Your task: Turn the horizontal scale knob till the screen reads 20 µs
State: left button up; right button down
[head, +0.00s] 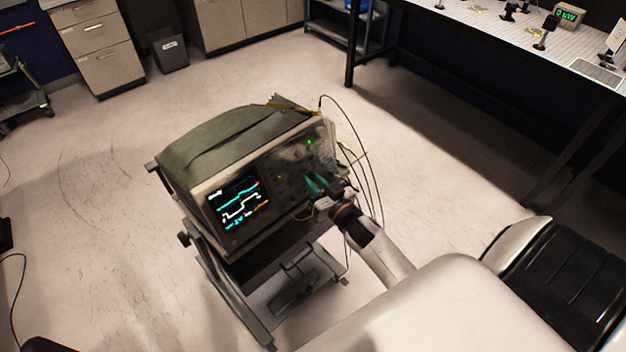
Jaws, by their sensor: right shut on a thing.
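The oscilloscope (203,191) stands on a cart, with a cover or bag on top. Its screen (238,203) is lit with cyan, white and orange traces; its text is too small to read. My right gripper (313,184) is at the right part of the front panel, its teal fingertips against the controls. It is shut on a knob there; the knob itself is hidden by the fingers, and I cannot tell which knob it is. My left gripper is not in view.
The cart (222,283) has a dark frame below the oscilloscope. Black cables (366,165) loop down at its right side. A perforated bench (510,40) with small instruments stands at the upper right. Drawers (101,50) and a bin (170,52) stand at the back; the floor between is clear.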

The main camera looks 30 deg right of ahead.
jog(key=shift+d+n, duration=0.1)
jog(key=shift+n, duration=0.3)
jog(key=n+y, duration=0.1)
jog(key=n, duration=0.1)
jog(key=n+y, duration=0.1)
jog(key=n, duration=0.1)
jog(key=n+y, duration=0.1)
jog(key=n, duration=0.1)
jog(key=shift+d+b, duration=0.25)
jog(key=shift+b, duration=0.15)
jog(key=n+y, duration=0.1)
jog(key=n, duration=0.1)
jog(key=n+g+y, duration=0.1)
jog(key=n, duration=0.1)
jog(key=shift+w+d+n, duration=0.1)
jog(key=shift+d+n, duration=0.05)
jog(key=shift+n, duration=0.15)
jog(key=shift+d+r+n+g+y, duration=0.1)
jog(key=shift+n+g+y, duration=0.3)
jog(key=shift+n, duration=0.55)
jog(key=shift+d+r+n+g+y, duration=0.1)
jog(key=shift+n+g+y, duration=0.3)
jog(key=shift+n, duration=0.55)
jog(key=shift+a+f, duration=0.1)
jog(key=c, duration=1.6)
grip_release()
jog(key=shift+o, duration=0.2)
